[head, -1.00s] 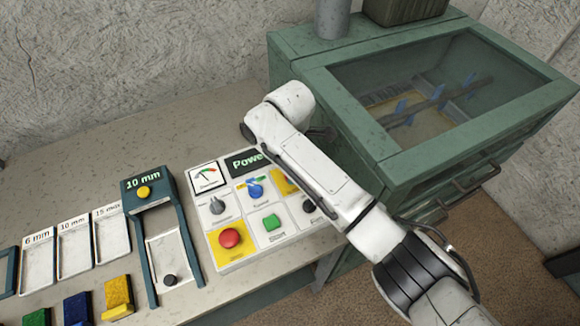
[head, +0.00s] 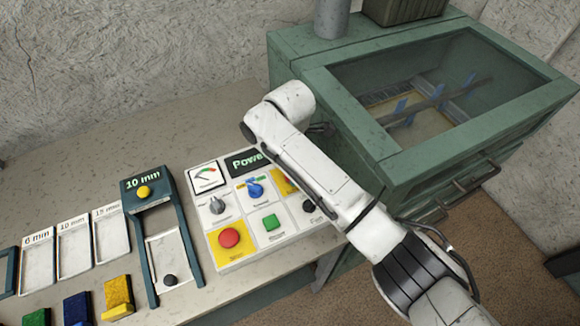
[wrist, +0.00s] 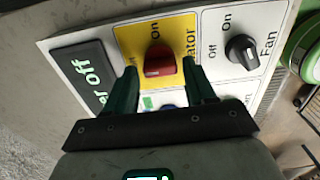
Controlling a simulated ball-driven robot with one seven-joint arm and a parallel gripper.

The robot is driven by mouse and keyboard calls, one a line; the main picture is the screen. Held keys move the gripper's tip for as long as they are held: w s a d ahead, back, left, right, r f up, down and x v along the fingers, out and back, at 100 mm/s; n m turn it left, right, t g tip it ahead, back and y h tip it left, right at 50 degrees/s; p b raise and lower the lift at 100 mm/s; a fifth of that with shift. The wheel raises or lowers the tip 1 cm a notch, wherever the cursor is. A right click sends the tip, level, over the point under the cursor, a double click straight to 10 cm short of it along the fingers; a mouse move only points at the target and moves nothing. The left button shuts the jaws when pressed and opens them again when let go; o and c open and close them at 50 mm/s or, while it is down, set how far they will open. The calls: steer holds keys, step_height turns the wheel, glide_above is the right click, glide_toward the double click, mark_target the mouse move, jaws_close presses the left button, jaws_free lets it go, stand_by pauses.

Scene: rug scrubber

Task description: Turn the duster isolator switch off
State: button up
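The isolator switch is a red knob (wrist: 161,62) on a yellow plate with "Off" and "On" marks and a label partly readable as "...ator". My gripper (wrist: 163,74) is open in the wrist view, its two dark green fingers on either side of the knob, with small gaps visible. Which mark the knob points to is hard to tell. The dark display (wrist: 86,80) beside it reads "...er Off". In the head view the yellow plate (head: 283,184) shows only partly behind my arm, and my gripper is hidden.
A black fan knob (wrist: 241,50) sits right beside the isolator. The panel also has a red button (head: 229,238), a green button (head: 271,222), a blue knob (head: 256,189) and a grey knob (head: 217,206). A green cabinet (head: 340,110) with a window stands close to my arm.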

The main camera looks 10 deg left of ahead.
steer(key=shift+o, duration=0.8)
step_height(320, 180, up, 11)
steer(key=b, duration=0.1)
steer(key=shift+s+f, duration=0.1)
steer(key=shift+f, duration=0.1)
